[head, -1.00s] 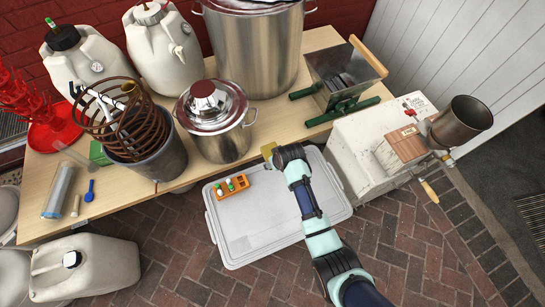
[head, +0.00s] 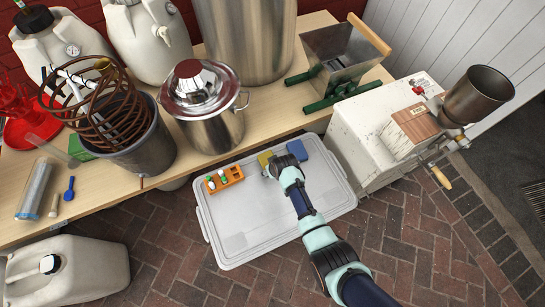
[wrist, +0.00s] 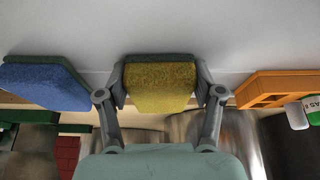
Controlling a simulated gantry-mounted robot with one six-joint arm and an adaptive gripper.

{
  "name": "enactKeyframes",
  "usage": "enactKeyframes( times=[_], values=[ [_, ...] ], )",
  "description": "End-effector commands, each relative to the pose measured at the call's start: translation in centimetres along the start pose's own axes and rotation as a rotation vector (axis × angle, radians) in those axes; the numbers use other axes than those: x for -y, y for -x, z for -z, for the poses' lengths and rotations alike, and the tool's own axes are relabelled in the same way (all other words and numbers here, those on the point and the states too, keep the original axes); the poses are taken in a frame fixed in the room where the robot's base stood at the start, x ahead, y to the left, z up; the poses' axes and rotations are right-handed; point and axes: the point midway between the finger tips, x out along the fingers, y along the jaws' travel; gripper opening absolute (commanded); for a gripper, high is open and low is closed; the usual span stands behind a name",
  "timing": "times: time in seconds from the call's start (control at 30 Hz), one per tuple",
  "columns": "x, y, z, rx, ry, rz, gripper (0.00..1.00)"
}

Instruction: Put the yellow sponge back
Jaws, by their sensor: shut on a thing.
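The yellow sponge (wrist: 160,88) has a dark green scouring side and sits between my gripper's two fingers (wrist: 160,72) in the wrist view. My gripper is shut on it. In the head view the yellow sponge (head: 265,158) shows just left of my gripper (head: 272,167), over the far part of a grey lid-like tray (head: 240,228). The green side faces the tray; I cannot tell whether it touches. A blue sponge (head: 297,150) lies close by on the right; it is on the left in the wrist view (wrist: 45,82).
An orange rack (head: 211,186) with small white and green bottles stands on the tray, left of my gripper; it also shows in the wrist view (wrist: 275,88). The wooden table (head: 95,195) with pots is behind. A white box (head: 365,135) stands right. The tray's front is clear.

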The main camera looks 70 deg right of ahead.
Motion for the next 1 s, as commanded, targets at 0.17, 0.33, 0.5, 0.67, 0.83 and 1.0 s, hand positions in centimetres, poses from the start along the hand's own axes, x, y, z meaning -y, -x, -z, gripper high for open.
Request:
enactKeyframes(
  times=[0.17,0.33,0.5,0.67,0.83,1.0],
  values=[
    [0.0,-0.1,-0.1,0.003,0.000,0.000,0.00],
    [0.0,-0.6,-0.5,0.005,0.000,0.000,0.00],
    [0.0,-1.3,-1.0,0.011,0.001,0.000,0.00],
    [0.0,-1.4,-1.3,0.015,0.001,-0.001,0.76],
    [0.0,-1.4,-1.3,0.016,0.001,0.000,0.92],
    [0.0,-1.3,-1.1,0.012,0.000,0.000,0.92]
  ],
)
